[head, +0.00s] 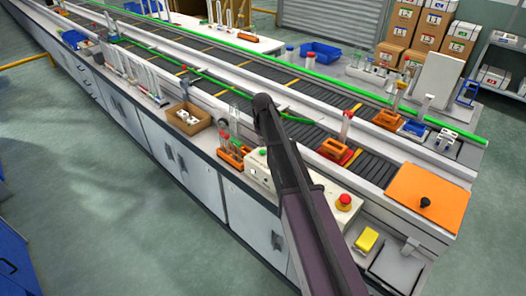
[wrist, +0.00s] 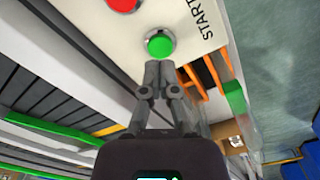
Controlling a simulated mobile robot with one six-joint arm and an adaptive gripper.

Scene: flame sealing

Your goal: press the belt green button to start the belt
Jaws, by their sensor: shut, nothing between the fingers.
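The green button (wrist: 159,45) sits in a silver ring on a white panel beside the word START in the wrist view. My gripper (wrist: 160,66) is shut and empty, with its fingertips together right at the lower edge of the button in the picture. I cannot tell whether they touch it. In the head view the pale control box (head: 257,176) stands at the front edge of the belt bench, partly covered by my arm. My gripper cannot be made out there.
A red button (wrist: 123,4) is near the green one in the wrist view. A red mushroom button (head: 344,202) is on the box's right end. An orange rack (head: 232,157) with tubes stands left of the box. The dark belt (head: 310,135) runs behind, and a yellow block (head: 367,240) lies right.

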